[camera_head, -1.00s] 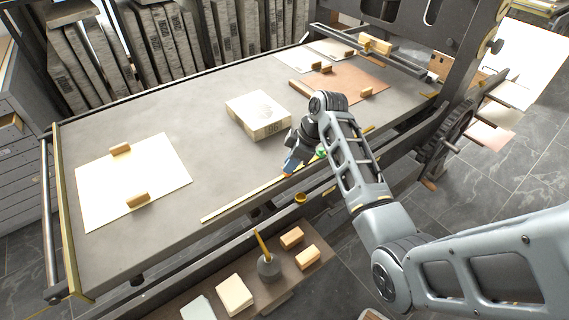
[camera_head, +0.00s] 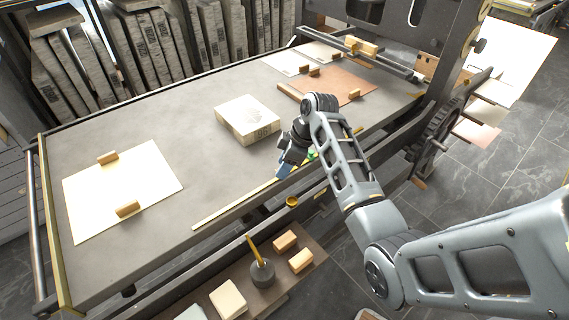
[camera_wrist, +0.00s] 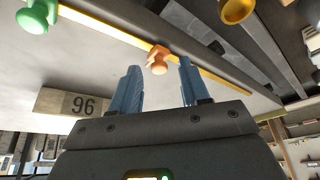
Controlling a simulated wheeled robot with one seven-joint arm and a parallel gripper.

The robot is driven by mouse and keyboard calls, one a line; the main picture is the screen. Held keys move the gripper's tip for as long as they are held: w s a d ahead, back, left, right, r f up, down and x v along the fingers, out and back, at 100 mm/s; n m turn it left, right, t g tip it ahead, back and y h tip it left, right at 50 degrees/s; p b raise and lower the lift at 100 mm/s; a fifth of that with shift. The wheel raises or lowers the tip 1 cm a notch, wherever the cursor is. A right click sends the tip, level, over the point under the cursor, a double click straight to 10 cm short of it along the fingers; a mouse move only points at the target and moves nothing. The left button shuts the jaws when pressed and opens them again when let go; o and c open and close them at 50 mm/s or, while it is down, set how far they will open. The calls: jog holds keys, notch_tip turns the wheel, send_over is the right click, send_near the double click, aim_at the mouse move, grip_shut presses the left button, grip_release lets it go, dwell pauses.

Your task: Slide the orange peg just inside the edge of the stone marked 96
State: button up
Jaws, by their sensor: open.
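The stone marked 96 (camera_head: 247,120) is a pale block lying on the grey press bed, left of my gripper in the head view. Its numbered side also shows in the wrist view (camera_wrist: 82,104). The orange peg (camera_wrist: 158,60) shows in the wrist view by the yellow strip, beyond and between my fingertips. My gripper (camera_wrist: 157,82) is open, with two blue fingers apart and nothing seen held between them. In the head view my gripper (camera_head: 287,168) is low over the near edge of the bed, and the orange peg cannot be made out there.
A green peg (camera_wrist: 34,17) stands along the yellow strip (camera_head: 235,203). A brass cup (camera_head: 292,201) is by the bed's near edge. A paper sheet (camera_head: 150,170) with wooden blocks lies left. The bed between sheet and stone is clear.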

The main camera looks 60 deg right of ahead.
jog(key=v, duration=0.7)
jog(key=shift+s+r, duration=0.15)
jog(key=shift+r, duration=0.2)
